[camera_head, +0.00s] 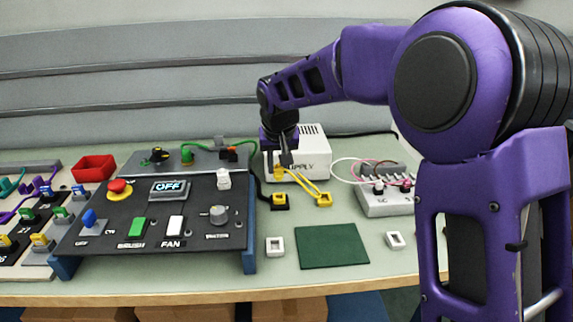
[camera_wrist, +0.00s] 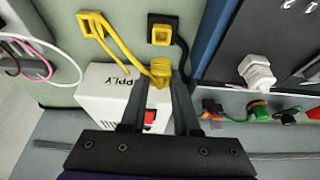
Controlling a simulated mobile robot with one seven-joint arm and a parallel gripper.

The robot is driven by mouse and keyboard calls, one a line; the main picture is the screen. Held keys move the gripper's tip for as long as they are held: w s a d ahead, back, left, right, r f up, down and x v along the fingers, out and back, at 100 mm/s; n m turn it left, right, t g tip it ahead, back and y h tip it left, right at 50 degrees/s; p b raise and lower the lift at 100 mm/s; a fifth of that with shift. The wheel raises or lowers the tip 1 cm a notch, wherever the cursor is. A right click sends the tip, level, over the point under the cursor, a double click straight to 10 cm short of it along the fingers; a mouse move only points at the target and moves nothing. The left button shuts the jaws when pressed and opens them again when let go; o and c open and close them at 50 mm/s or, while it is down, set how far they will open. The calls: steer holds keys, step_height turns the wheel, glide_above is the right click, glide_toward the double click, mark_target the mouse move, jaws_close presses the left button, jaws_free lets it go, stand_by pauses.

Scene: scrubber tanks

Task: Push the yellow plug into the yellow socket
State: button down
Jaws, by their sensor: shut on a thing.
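The yellow plug (camera_wrist: 159,71) is held between the fingertips of my gripper (camera_wrist: 158,82), with a yellow cord running from it. In the head view, the plug (camera_head: 278,172) is at the tip of my gripper (camera_head: 284,160), in front of the white supply box. The yellow socket (camera_wrist: 162,29) has a square yellow opening on a black base and a black cable. In the head view, the socket (camera_head: 280,199) sits on the table just in front of the plug. Plug and socket are apart.
The cord's other yellow end (camera_head: 324,199) lies to the right. The white supply box (camera_head: 312,158) stands close behind the gripper. The dark control panel (camera_head: 160,215) is at left. A green mat (camera_head: 333,246) and small white frames are in front; a grey terminal block (camera_head: 386,203) is at right.

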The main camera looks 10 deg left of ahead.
mark_target(279, 178)
stand_by(0.4)
steer(key=shift+f, duration=2.25)
steer(key=shift+f, duration=0.2)
steer(key=shift+f, duration=0.8)
steer(key=shift+c, duration=0.4)
jaws_free()
steer(key=shift+r+p, duration=2.65)
steer(key=shift+r, duration=1.6)
